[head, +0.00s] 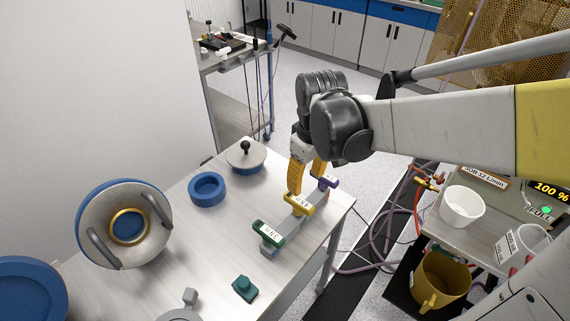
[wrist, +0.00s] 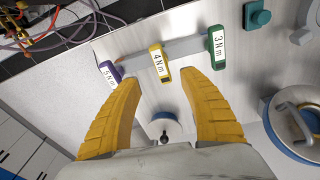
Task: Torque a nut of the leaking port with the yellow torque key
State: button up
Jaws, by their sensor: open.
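The yellow torque key (head: 299,205), labelled 4Nm, sits in the middle of a grey rack on the table; it also shows in the wrist view (wrist: 158,62). The green key (head: 268,234), labelled 3Nm, and the purple key (head: 328,183), labelled 5Nm, sit at the rack's two ends. My gripper (head: 305,180) is open and empty, pointing down close above the yellow key. In the wrist view the yellow key lies between and just beyond my two fingertips (wrist: 161,86). I cannot make out the leaking port or its nuts.
A round lid with two handles (head: 96,246), a blue ring (head: 207,189), a black-knobbed disc (head: 246,156) and a teal block (head: 245,288) are on the table. A side table at right holds a white bowl (head: 462,208); a yellow bucket (head: 441,282) stands below.

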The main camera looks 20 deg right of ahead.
aim_at(299, 200)
jog(key=shift+n+g, duration=0.8)
jog(key=f, duration=0.2)
jog(key=w+f, duration=0.1)
jog(key=f, duration=0.1)
jog(key=w+f+b, duration=0.1)
jog(key=f, duration=0.2)
jog(key=shift+w+d+f, duration=0.1)
jog(key=shift+w, duration=0.15)
jog(key=shift+w+a+f+b, duration=0.1)
jog(key=shift+a+f+b, duration=0.1)
jog(key=shift+f+b, duration=0.8)
jog(key=shift+a+f+b, duration=0.15)
jog(key=shift+f+b, duration=0.2)
jog(key=shift+f, duration=1.25)
jog(key=shift+f, duration=0.25)
grip_shut()
